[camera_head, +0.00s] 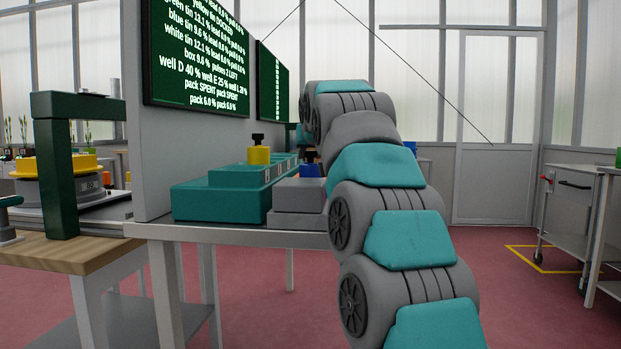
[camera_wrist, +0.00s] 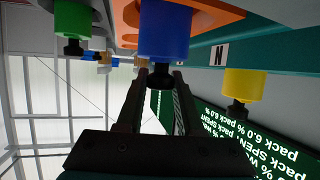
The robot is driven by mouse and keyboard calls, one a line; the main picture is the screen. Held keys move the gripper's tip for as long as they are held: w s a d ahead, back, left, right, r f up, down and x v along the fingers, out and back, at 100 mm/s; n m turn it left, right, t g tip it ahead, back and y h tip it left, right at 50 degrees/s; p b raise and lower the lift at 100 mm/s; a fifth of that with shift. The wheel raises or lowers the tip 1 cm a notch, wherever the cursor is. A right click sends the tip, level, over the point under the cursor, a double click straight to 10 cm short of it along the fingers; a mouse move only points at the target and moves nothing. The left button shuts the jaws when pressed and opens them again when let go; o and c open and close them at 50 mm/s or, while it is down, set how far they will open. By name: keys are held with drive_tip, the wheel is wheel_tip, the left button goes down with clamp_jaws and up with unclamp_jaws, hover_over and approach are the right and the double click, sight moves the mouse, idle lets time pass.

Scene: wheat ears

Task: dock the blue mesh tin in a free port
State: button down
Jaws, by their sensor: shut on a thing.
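The blue mesh tin (camera_wrist: 166,30) is at the top middle of the wrist view, which is upside down. My gripper (camera_wrist: 160,77) is shut on the black knob of the tin. In the head view the blue tin (camera_head: 309,171) shows just left of my arm, by the grey block; my arm hides the gripper there. The teal dock (camera_head: 215,200) stands on the bench with a yellow tin (camera_head: 258,155) upright on it. The yellow tin also shows in the wrist view (camera_wrist: 244,84), near a label N. I cannot tell which ports are free.
A grey block (camera_head: 297,196) stands right of the dock on the metal bench. A wall panel with a dark screen (camera_head: 195,55) rises behind the dock. A green tin (camera_wrist: 73,20) and an orange surface (camera_wrist: 217,14) show in the wrist view. A cart (camera_head: 585,190) stands far right.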

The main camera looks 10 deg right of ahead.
drive_tip(key=shift+r, duration=0.15)
idle(0.6)
drive_tip(key=shift+r+p, duration=1.15)
drive_tip(key=shift+r, duration=0.95)
wheel_tip(320, 180, up, 6)
drive_tip(key=p, duration=0.5)
drive_tip(key=shift+f, duration=0.15)
